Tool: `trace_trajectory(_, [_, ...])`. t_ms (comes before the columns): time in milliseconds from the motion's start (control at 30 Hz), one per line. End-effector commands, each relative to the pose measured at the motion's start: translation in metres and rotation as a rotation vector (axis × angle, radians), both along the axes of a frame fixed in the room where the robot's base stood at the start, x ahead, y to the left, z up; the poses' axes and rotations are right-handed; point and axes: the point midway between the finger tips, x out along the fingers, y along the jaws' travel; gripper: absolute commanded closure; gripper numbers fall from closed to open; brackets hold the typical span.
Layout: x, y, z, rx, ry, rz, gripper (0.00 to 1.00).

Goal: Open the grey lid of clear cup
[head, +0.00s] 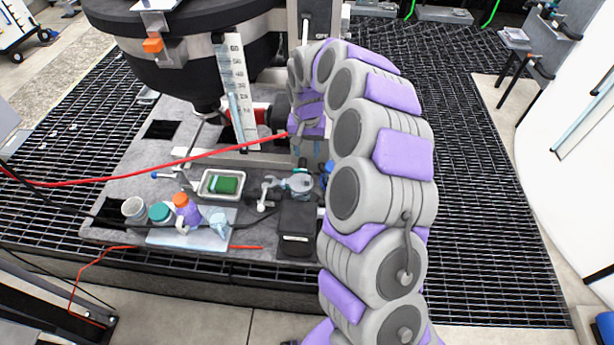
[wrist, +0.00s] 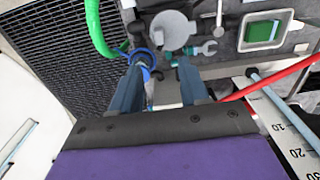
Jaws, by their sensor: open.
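In the wrist view, a round grey disc (wrist: 172,30) with a small tab, which looks like the grey lid, lies just beyond my fingertips. A matching grey round shape (head: 294,184) shows right of the tray in the head view. The body of a cup under it cannot be made out.
A tray (head: 203,194) with a green block (head: 224,185) stands beside the disc. An orange-capped bottle (head: 182,206) and a teal-lidded container (head: 160,212) stand at front left. A black box (head: 297,228) sits in front. A red cable (head: 190,158) crosses near the arm.

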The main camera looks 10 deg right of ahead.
Motion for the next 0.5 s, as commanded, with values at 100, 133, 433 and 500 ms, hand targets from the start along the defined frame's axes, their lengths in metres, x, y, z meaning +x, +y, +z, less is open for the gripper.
trace_trajectory(100, [-0.001, 0.0, -0.026, 0.001, 0.004, 0.0, 0.55])
trace_trajectory(133, [-0.001, 0.0, -0.032, 0.002, 0.002, 0.0, 0.55])
trace_trajectory(433, [-0.001, -0.002, -0.09, 0.003, 0.001, -0.001, 0.55])
trace_trajectory(500, [-0.001, -0.001, -0.101, 0.001, 0.001, 0.0, 0.55])
